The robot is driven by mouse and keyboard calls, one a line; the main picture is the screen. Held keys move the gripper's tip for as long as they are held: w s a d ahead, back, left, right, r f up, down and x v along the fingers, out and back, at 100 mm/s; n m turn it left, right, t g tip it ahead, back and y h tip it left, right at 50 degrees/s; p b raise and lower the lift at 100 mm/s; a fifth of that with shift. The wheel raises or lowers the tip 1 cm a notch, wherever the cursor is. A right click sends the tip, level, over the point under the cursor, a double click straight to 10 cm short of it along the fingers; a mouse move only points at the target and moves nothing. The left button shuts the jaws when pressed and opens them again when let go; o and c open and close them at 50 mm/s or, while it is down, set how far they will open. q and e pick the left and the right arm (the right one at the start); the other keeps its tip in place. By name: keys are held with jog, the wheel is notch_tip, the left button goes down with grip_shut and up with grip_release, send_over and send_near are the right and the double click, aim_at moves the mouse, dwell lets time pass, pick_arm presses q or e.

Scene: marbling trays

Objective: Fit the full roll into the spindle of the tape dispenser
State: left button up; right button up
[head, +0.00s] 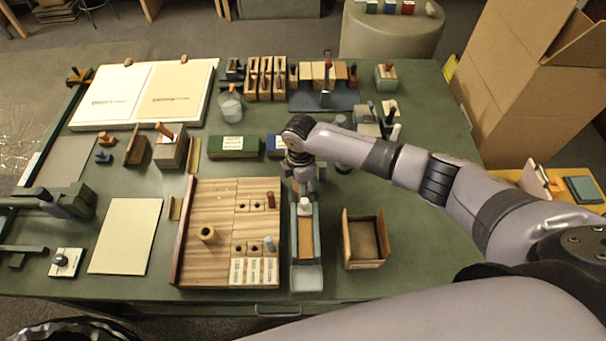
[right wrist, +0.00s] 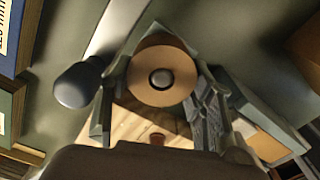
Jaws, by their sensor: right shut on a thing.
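My right gripper (head: 303,190) reaches down at the table's middle, above the far end of a long narrow grey-blue holder (head: 306,276). In the right wrist view its fingers (right wrist: 160,88) stand on both sides of a tan roll (right wrist: 141,82), shut on it. In the head view the roll is mostly hidden by the gripper.
Blue and green boxes (head: 233,147) and wooden racks (head: 266,79) stand behind.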

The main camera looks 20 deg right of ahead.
pick_arm(q)
jog(key=shift+r+p, duration=1.85)
jog(key=shift+r, duration=0.1)
dwell(6.0)
